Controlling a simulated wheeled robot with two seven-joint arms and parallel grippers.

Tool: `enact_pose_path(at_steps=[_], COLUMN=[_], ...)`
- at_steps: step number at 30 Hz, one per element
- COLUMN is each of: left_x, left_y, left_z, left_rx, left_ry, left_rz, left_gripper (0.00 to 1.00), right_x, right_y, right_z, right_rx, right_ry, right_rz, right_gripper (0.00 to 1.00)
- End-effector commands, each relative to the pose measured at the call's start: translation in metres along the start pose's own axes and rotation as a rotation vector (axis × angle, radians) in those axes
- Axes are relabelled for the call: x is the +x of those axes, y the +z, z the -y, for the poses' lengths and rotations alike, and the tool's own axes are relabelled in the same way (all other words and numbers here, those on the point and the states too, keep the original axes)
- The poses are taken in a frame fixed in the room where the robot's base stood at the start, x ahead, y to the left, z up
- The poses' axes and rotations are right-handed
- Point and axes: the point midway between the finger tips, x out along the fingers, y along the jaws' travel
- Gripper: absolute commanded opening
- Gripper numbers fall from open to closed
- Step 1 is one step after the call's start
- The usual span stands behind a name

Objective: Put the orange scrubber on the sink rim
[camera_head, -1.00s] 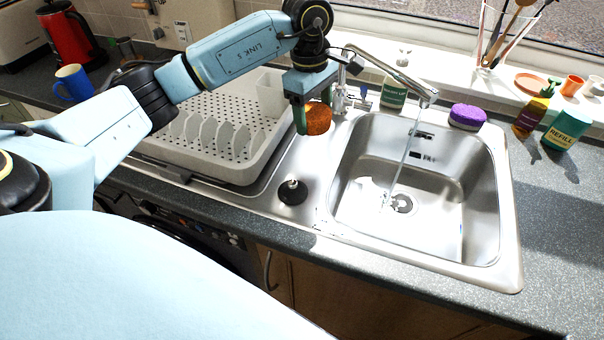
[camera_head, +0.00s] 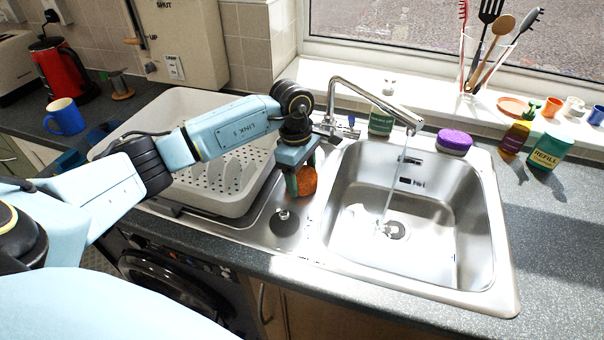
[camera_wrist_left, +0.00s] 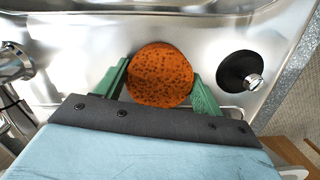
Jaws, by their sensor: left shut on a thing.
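The orange scrubber (camera_head: 306,181) is round and speckled with dark spots. My left gripper (camera_head: 297,186) is shut on it, just left of the sink basin. In the left wrist view the scrubber (camera_wrist_left: 160,75) sits between the two green fingers of the gripper (camera_wrist_left: 160,90), over the steel sink rim (camera_wrist_left: 75,50). I cannot tell whether its underside touches the steel. The sink rim (camera_head: 314,225) in the head view runs around the basin (camera_head: 400,240). My right gripper is not in view.
A black plug (camera_head: 284,221) lies on the steel close by. The tap (camera_head: 372,92) runs water into the basin. A white dish rack (camera_head: 225,200) stands left of the gripper. A purple sponge (camera_head: 454,141) and a green-labelled bottle (camera_head: 381,121) stand behind the basin.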

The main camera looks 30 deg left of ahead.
Motion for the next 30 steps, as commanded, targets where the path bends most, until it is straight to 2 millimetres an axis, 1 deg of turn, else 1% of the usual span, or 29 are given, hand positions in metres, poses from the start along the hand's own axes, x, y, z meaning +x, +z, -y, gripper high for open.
enact_pose_path(at_steps=[6,7,11,12,19,23,26,30], left_x=[0.003,0.003,0.002,0.002,0.002,-0.003,-0.018,-0.048], left_y=[-0.001,-0.001,0.000,0.000,0.000,0.000,0.000,0.000], left_z=[0.000,0.000,0.000,0.000,0.000,0.000,-0.002,-0.001], left_rx=[0.000,0.000,0.000,0.000,0.001,0.001,0.002,0.001], left_ry=[0.001,0.000,0.000,0.000,0.000,0.000,0.006,0.006], left_rz=[-0.001,-0.001,0.000,0.000,-0.001,0.000,-0.002,-0.001], left_gripper=[0.50,0.71,0.88,0.90,0.90,0.90,0.90,0.90], right_x=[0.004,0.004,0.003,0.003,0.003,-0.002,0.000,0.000], right_y=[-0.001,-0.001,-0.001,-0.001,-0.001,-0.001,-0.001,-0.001], right_z=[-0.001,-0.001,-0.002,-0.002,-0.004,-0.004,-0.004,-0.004], right_rx=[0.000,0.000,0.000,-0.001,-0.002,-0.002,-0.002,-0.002], right_ry=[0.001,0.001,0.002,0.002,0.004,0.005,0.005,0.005], right_rz=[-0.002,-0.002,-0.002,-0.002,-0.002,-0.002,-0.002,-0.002], right_gripper=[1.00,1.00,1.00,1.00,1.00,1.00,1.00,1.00])
